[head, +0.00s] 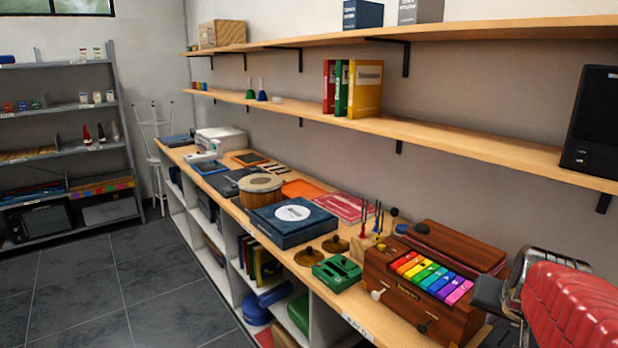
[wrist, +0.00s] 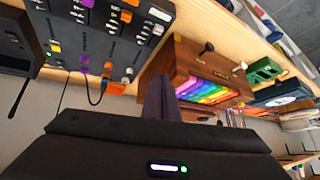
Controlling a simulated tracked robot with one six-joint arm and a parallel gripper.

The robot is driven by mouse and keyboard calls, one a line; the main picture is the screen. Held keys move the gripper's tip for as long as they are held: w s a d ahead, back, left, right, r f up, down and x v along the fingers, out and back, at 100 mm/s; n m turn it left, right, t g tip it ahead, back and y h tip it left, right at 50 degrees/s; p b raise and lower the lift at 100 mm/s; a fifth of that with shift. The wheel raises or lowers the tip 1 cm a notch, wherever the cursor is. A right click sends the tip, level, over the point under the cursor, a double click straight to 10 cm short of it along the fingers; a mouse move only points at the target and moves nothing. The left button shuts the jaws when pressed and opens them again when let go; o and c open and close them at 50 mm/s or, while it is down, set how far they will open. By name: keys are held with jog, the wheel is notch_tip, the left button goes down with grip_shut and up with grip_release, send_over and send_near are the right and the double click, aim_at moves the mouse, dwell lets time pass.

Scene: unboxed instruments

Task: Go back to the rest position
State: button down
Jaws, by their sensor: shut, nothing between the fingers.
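My gripper (wrist: 162,92) shows in the wrist view as dark fingers closed together with nothing between them. It is in front of the wooden instrument box (wrist: 190,62) with rainbow keys (wrist: 212,90), which is partly hidden behind the fingers. I cannot tell whether they touch the box. In the head view, my red arm (head: 575,308) is at the lower right, beside the same wooden box (head: 400,300). A dark end piece (head: 488,292) reaches close to the box's right side.
A grey control panel (wrist: 105,35) with knobs and a cable is at the upper left of the wrist view. A green block (head: 337,272), brass cymbals (head: 309,256), a blue box (head: 291,222) and a drum (head: 261,189) crowd the counter. Wall shelves (head: 480,142) hang above. Open floor (head: 110,290) lies left.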

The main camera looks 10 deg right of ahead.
jog(key=s+a+n+y, duration=0.1)
jog(key=s+a+n, duration=0.1)
jog(key=a, duration=0.7)
jog(key=s+a+f+n+y, duration=0.1)
jog(key=s+a+n, duration=0.2)
jog(key=a, duration=0.6)
jog(key=s+a+f+n+y, duration=0.1)
jog(key=s+a+n+y, duration=0.1)
jog(key=a, duration=0.7)
jog(key=shift+s+a+n+g, duration=0.3)
jog(key=shift+s+n, duration=0.45)
jog(key=shift+n, duration=0.15)
jog(key=shift+f, duration=0.1)
jog(key=shift+s, duration=0.1)
